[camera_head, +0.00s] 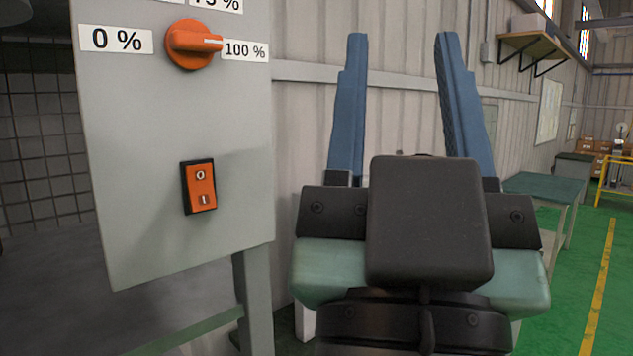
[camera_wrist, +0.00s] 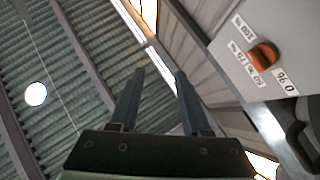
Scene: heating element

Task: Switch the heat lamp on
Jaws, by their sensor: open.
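A grey control panel (camera_head: 125,215) stands on the left in the head view. Its orange rotary knob (camera_head: 195,43) has its white mark toward the "100 %" label. Below it is an orange rocker switch (camera_head: 200,187) in a black frame, marked O at the top and I at the bottom. In the wrist view the knob (camera_wrist: 264,53) shows at the upper right on the panel (camera_wrist: 236,50); the rocker cannot be made out there. My gripper (camera_head: 402,38) is open and empty, to the right of the panel, with its blue fingers pointing up and apart from it. I cannot make out the lamp clearly.
A grey post (camera_head: 254,300) supports the panel. A corrugated wall (camera_head: 305,35) runs behind my gripper. A green-topped table (camera_head: 545,187) stands at the right, with a wall shelf (camera_head: 530,40) above. Green floor (camera_head: 560,300) is open at the right.

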